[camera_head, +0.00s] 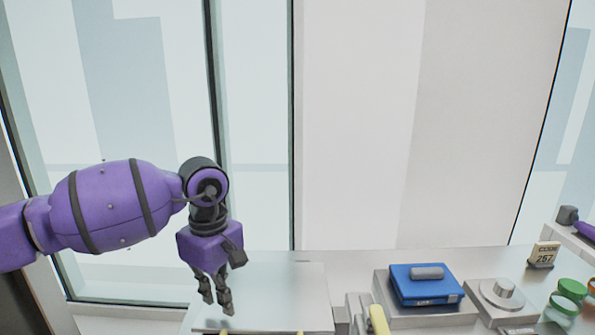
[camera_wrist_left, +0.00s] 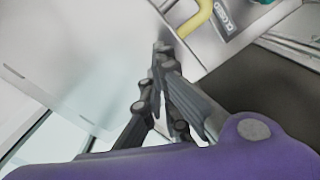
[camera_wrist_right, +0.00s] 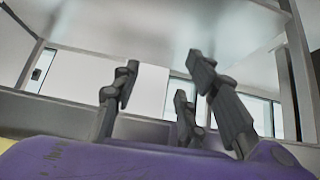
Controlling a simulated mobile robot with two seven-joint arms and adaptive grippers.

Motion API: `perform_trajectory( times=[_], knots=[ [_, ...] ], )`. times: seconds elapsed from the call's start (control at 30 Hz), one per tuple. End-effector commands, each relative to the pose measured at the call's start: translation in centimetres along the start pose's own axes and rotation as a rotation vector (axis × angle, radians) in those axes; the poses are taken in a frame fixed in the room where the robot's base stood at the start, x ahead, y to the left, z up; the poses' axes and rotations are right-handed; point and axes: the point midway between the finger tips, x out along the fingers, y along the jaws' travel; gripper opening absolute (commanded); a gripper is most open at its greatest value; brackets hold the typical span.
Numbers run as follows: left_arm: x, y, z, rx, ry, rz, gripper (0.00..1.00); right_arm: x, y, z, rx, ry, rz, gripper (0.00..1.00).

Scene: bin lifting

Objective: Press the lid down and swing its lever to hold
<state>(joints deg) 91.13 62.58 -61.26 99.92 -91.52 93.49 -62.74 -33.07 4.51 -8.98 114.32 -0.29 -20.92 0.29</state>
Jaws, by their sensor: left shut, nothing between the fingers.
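My left gripper (camera_head: 222,300) points down over the left part of the grey worktop in the head view. Its fingers are together and empty, and they also show in the left wrist view (camera_wrist_left: 163,52). A bent yellow bar (camera_wrist_left: 198,18) beside a dark label lies beyond its fingertips there. A yellow handle (camera_head: 379,320) is cut off at the bottom of the head view. No lid with a lever can be made out for certain. My right gripper (camera_wrist_right: 165,75) shows only in the right wrist view, with fingers apart and nothing between them.
A blue box (camera_head: 425,294) with a grey bar on top sits on a grey block. The left worktop (camera_head: 280,285) is clear.

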Motion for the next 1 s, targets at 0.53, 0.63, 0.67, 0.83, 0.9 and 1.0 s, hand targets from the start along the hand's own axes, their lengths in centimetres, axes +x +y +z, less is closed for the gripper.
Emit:
perform_trajectory(
  times=[0.53, 0.63, 0.67, 0.83, 0.9, 1.0],
  knots=[
    [2.2, 0.0, 0.0, 0.000, -0.001, -0.002, 0.00, 0.6, -0.1, 0.7, -0.002, -0.008, -0.003, 0.40],
    [2.6, 0.0, 0.0, 0.000, -0.001, -0.002, 0.00, 0.7, -0.1, 1.1, -0.002, -0.014, -0.003, 0.40],
    [2.7, 0.0, 0.0, 0.000, -0.001, -0.002, 0.00, 0.7, -0.1, 1.2, -0.001, -0.016, -0.003, 0.40],
    [3.4, 0.0, 0.0, 0.000, 0.000, -0.002, 0.00, 0.7, -0.1, 2.0, -0.001, -0.027, -0.002, 0.40],
    [3.7, 0.0, 0.0, -0.001, -0.001, -0.002, 0.00, 0.6, -0.1, 2.4, 0.000, -0.033, -0.001, 0.40],
    [4.1, 0.0, 0.0, -0.001, -0.001, -0.002, 0.00, 0.6, -0.1, 2.8, 0.000, -0.040, 0.000, 0.40]
  ],
)
